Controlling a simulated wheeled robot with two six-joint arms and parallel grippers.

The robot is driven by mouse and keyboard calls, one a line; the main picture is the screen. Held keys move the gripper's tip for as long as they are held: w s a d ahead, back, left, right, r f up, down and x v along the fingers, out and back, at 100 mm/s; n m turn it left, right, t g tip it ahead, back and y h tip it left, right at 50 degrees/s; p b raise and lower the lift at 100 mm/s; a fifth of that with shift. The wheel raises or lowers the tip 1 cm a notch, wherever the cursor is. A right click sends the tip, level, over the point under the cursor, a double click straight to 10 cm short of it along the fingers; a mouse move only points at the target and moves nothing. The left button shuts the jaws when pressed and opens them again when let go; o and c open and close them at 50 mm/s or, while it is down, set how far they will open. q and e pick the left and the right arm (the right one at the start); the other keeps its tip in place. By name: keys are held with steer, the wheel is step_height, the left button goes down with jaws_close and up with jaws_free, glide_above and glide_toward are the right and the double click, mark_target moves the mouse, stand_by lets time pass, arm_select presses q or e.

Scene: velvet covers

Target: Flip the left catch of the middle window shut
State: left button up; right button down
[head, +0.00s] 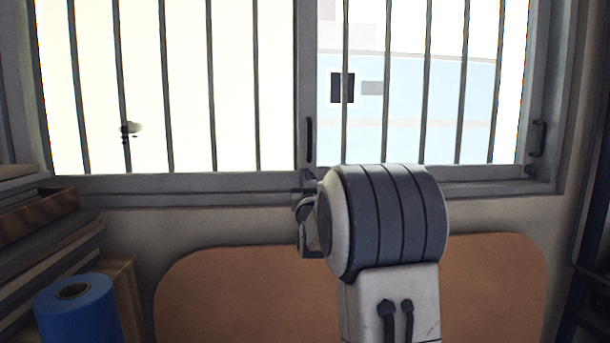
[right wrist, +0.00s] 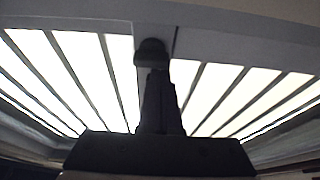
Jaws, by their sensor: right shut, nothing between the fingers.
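The window (head: 200,183) has a grey frame, dark vertical bars and a centre post. My right gripper (head: 304,190) is at the foot of the centre post in the head view, partly hidden by my own wrist. In the right wrist view its dark fingers (right wrist: 155,75) are shut and empty, with their tips at or just short of a dark rounded piece (right wrist: 152,50) on the frame. This looks like the left catch; its position and any contact are unclear. My left gripper is out of view.
Dark handles are on the centre post (head: 309,138) and right frame (head: 538,138). A brown rounded panel (head: 220,290) stands below the sill. A blue roll (head: 75,310) and stacked boards (head: 40,240) are at the left.

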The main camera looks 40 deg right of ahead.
stand_by(0.4)
arm_select(q)
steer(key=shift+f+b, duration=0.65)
steer(key=shift+b, duration=0.05)
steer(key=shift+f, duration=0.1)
